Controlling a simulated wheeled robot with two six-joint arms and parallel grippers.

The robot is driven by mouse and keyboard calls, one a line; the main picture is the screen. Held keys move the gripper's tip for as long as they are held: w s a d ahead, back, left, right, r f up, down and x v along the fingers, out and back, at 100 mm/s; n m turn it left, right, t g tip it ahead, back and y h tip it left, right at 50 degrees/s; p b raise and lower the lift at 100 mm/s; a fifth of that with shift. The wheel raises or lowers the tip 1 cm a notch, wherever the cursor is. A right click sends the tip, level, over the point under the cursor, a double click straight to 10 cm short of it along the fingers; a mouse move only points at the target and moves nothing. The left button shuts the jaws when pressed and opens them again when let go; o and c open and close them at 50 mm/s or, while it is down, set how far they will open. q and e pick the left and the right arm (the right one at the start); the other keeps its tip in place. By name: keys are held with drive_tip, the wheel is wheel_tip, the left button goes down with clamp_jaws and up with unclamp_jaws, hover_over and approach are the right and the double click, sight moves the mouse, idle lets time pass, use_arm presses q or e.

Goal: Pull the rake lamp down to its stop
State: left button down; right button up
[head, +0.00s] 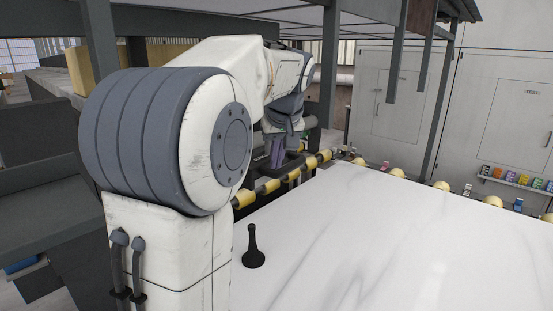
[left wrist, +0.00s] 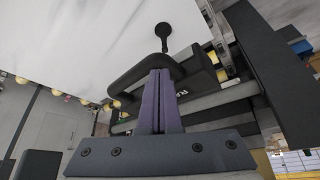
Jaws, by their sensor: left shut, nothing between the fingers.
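The rake lamp (left wrist: 203,78) shows in the left wrist view as a dark housing with pale lettering, only partly readable, and a black bar handle (left wrist: 122,85). It lies beside the edge of the white slab. My left gripper (left wrist: 158,74) has its purple fingers together, with the tips overlapping the handle in the picture. I cannot tell whether they touch it. In the head view my left gripper (head: 276,152) is small, beyond my arm, at the slab's far left edge. The lamp cannot be made out clearly there. My right gripper is not in view.
The white marble slab (head: 400,240) fills the lower right, with yellow rollers (head: 270,186) along its edge. A black knobbed piece (head: 253,249) stands on it; it also shows in the left wrist view (left wrist: 163,33). Dark posts (head: 328,70) and an overhead frame rise behind.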

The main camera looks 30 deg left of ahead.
use_arm(q)
wheel_tip(320, 180, down, 50)
drive_tip(key=b, duration=3.8)
drive_tip(key=shift+b, duration=0.3)
drive_tip(key=shift+f, duration=0.15)
drive_tip(key=p+v, duration=0.6)
drive_tip(key=v, duration=0.4)
drive_tip(key=shift+d, duration=0.1)
